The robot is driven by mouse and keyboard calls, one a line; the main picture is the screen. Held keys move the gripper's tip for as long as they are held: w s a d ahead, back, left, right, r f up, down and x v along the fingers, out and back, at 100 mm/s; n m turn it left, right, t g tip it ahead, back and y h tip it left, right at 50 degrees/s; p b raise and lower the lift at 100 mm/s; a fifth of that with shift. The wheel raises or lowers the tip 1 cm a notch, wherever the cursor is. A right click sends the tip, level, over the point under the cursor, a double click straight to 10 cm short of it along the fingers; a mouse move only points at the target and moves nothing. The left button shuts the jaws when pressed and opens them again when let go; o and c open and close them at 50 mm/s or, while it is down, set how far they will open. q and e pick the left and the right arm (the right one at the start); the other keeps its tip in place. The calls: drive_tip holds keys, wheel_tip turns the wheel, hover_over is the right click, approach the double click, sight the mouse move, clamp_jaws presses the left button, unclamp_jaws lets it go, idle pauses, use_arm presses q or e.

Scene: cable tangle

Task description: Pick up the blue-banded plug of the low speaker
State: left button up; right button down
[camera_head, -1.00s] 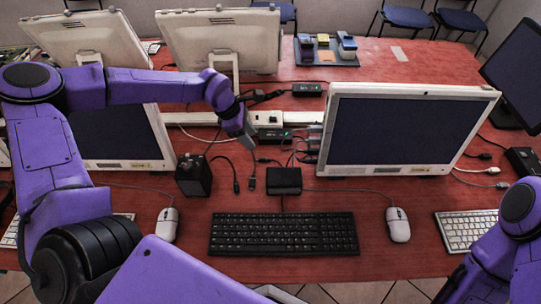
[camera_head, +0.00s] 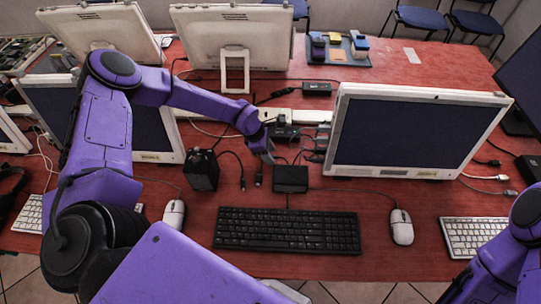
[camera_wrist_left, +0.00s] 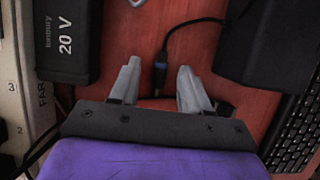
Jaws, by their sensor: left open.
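A black plug with a blue band (camera_wrist_left: 160,64) lies on the red table in the left wrist view, its cable running up and to the right. My left gripper (camera_wrist_left: 152,92) is open, its two grey fingers on either side of the plug's line; the plug lies between and just beyond their tips, apart from both. In the head view the left gripper (camera_head: 268,157) is low over the table, left of a small black box (camera_head: 290,179). A black box-shaped device (camera_head: 201,170) stands further left. I cannot tell which box is the low speaker. My right gripper is out of view.
A black 20 V adapter (camera_wrist_left: 64,40) and a white power strip (camera_wrist_left: 12,105) lie beside the left gripper. Two other black plugs (camera_head: 242,183) (camera_head: 258,179) lie near the keyboard (camera_head: 287,230). A monitor (camera_head: 415,130) stands right. Several cables crowd the middle.

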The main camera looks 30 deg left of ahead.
use_arm(q)
clamp_jaws()
